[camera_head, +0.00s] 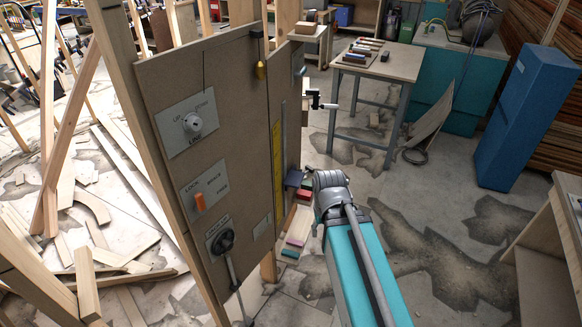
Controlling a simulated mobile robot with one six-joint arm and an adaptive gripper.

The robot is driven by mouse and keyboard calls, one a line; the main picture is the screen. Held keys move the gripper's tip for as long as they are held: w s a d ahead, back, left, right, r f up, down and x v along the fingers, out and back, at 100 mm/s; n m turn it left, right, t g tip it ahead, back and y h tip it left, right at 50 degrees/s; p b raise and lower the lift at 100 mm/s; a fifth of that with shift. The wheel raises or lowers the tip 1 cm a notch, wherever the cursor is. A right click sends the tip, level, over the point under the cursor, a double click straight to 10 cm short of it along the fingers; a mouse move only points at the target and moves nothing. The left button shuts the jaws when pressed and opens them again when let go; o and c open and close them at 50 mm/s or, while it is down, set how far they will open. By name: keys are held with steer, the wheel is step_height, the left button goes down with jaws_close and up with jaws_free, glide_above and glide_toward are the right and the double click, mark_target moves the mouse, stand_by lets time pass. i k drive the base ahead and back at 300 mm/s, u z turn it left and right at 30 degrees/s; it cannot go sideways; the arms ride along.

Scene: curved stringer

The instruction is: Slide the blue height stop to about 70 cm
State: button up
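A dark blue block that looks like the height stop (293,178) sits at the right edge of the brown panel (240,130), beside a vertical metal rail (284,140). A yellow scale strip (277,172) runs upright just left of the rail. The block is level with the middle part of the strip. The scale's marks are too small to read. My teal and grey arm reaches up from the bottom, and its grey joint is just right of the block in the picture. I cannot make out my gripper's fingers, so any contact with the block is unclear.
The panel also carries a white knob (192,123), an orange switch (199,201) and a black rotary handle (223,241). A brass weight (260,70) hangs at its top. A workbench (385,62) and blue cabinet (527,115) stand behind. Stained floor right of my arm is clear.

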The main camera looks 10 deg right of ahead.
mark_target(295, 177)
steer(key=z, duration=0.3)
steer(key=i, duration=1)
steer(key=z, duration=0.7)
